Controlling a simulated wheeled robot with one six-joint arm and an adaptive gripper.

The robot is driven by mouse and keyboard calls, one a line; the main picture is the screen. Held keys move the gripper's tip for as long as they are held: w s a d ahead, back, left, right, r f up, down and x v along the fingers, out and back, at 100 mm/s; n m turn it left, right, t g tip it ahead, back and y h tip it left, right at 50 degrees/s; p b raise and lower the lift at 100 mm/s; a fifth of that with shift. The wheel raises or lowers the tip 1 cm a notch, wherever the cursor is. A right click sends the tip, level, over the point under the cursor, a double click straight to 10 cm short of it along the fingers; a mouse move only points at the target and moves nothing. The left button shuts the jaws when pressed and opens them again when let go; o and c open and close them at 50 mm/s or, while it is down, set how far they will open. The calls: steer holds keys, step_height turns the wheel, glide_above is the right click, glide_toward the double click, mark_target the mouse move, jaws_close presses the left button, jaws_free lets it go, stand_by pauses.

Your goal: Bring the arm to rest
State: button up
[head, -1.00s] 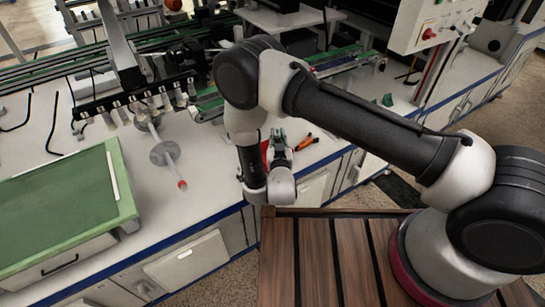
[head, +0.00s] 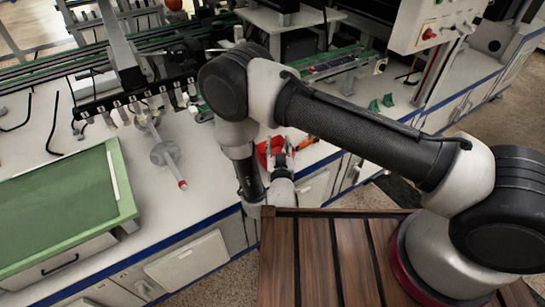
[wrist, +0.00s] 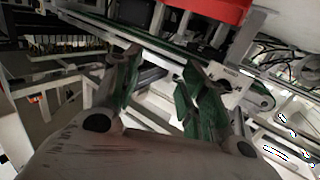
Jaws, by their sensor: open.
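My gripper (head: 279,160) is near the front edge of the white workbench (head: 225,165), below my bent elbow in the head view. Its fingers point away toward the bench, and a red object (head: 263,151) shows just beside and behind them. In the wrist view my gripper (wrist: 158,85) has its two green-padded fingers spread apart with nothing between them.
An orange-and-black tool (head: 307,142) lies on the bench right of the gripper. A green-topped box (head: 70,205) stands at the left. A grey spool-like part on a rod (head: 166,155) lies mid-bench. Small green pieces (head: 380,104) and a control box (head: 435,22) are at the right.

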steer(key=s, duration=0.3)
steer(key=shift+s+d+r, duration=0.1)
steer(key=shift+s+d, duration=0.05)
